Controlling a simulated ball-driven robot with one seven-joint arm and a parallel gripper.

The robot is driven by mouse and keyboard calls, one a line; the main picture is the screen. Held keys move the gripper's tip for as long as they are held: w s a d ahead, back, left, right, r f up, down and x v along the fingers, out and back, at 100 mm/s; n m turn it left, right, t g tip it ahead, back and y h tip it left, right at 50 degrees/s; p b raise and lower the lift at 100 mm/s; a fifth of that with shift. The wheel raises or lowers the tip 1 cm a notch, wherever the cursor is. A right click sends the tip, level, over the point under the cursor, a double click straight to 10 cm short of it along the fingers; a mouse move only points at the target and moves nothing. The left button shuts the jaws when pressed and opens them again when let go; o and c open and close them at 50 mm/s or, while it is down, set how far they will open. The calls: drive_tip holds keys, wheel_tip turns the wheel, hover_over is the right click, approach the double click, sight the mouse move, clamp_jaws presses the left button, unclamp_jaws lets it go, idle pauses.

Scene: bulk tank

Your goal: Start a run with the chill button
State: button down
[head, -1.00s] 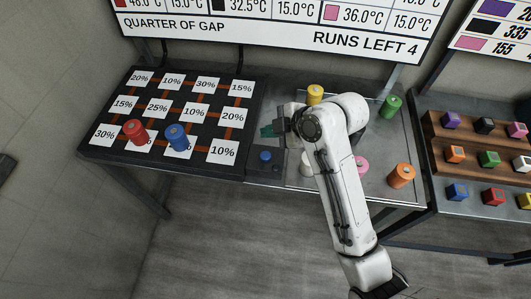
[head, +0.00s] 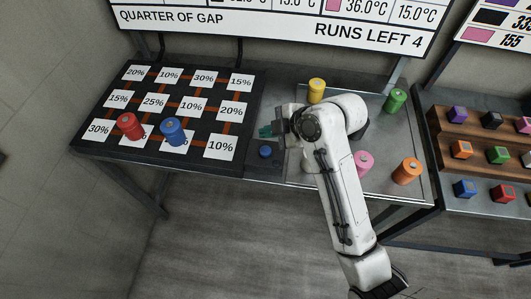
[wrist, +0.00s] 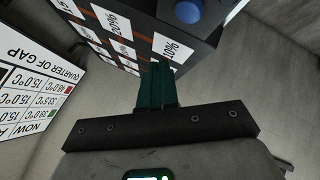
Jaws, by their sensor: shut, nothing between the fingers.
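A round blue button (head: 265,152) sits on a dark panel right of the percentage board, near the table's front edge. I take it to be the chill button, as no label on it is readable. It also shows at the top of the wrist view (wrist: 188,11), beyond my fingertips. My gripper (head: 264,131) has teal fingers, shut and empty, just above the button in the head view. In the wrist view the fingers (wrist: 159,66) are together and apart from the button.
The black percentage board (head: 185,147) holds a red cylinder (head: 130,126) and a blue cylinder (head: 173,131). Yellow (head: 317,91), green (head: 395,101), pink (head: 363,162) and orange (head: 407,171) cylinders stand around my arm. The sign (head: 285,25) reads "RUNS LEFT 4".

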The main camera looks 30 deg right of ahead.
sight(268, 152)
drive_tip(key=shift+f+b, duration=1.35)
drive_tip(key=shift+f, duration=1)
drive_tip(key=shift+f, duration=0.1)
drive_tip(key=shift+f, duration=0.3)
drive_tip(key=shift+f+b, duration=0.45)
drive_tip(key=shift+f, duration=0.05)
idle(0.8)
drive_tip(key=shift+r, duration=0.15)
drive_tip(key=shift+r+p, duration=0.8)
drive_tip(key=shift+p, duration=0.1)
wheel_tip(268, 152, up, 5)
drive_tip(key=p, duration=0.4)
